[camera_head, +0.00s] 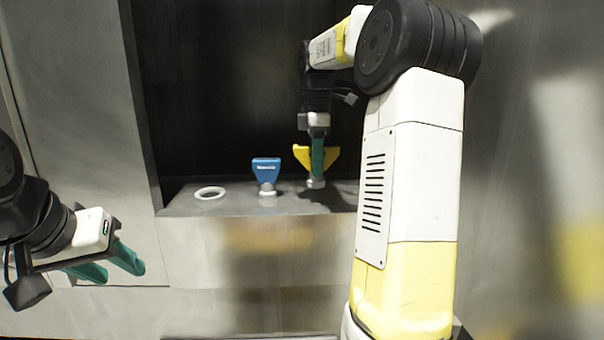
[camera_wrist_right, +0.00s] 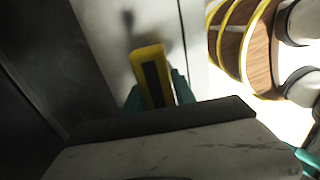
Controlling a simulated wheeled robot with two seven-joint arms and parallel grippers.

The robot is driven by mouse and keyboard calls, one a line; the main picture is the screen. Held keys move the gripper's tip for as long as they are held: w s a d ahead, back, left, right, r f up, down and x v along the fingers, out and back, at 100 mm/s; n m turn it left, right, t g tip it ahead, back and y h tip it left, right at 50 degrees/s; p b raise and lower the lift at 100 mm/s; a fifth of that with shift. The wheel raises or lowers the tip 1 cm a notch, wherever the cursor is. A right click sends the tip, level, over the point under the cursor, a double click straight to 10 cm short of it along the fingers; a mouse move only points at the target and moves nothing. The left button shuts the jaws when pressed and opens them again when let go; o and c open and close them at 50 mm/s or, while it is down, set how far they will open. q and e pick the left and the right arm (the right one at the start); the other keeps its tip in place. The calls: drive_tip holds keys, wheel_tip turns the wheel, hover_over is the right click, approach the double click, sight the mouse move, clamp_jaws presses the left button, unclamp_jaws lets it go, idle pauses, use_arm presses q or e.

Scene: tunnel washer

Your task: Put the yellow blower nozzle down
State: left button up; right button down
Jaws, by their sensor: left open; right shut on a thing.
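The yellow blower nozzle (camera_head: 301,154) has a wide, flared yellow head and a grey round foot. It is upright, low over the grey ledge (camera_head: 240,207); I cannot tell whether its foot touches the ledge. My right gripper (camera_head: 317,160) comes down from above and is shut on the nozzle. In the right wrist view the nozzle (camera_wrist_right: 146,57) shows as a yellow block with a dark stripe between the teal fingers (camera_wrist_right: 158,92). My left gripper (camera_head: 108,266) is open and empty at the lower left, away from the ledge.
A blue nozzle (camera_head: 266,170) stands on the ledge left of the yellow one. A white ring (camera_head: 210,198) lies further left. A grey wall panel (camera_head: 80,90) borders the dark recess (camera_head: 220,80) on the left. My right arm covers the ledge's right part.

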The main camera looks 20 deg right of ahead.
drive_tip(key=w+d, duration=0.2)
drive_tip(key=w, duration=0.1)
drive_tip(key=shift+d+f, duration=0.15)
drive_tip(key=shift+f, duration=1.75)
drive_tip(key=shift+f, duration=0.1)
drive_tip(key=c, duration=1)
unclamp_jaws()
drive_tip(key=shift+f, duration=0.1)
wheel_tip(320, 180, up, 12)
drive_tip(key=shift+r, duration=0.2)
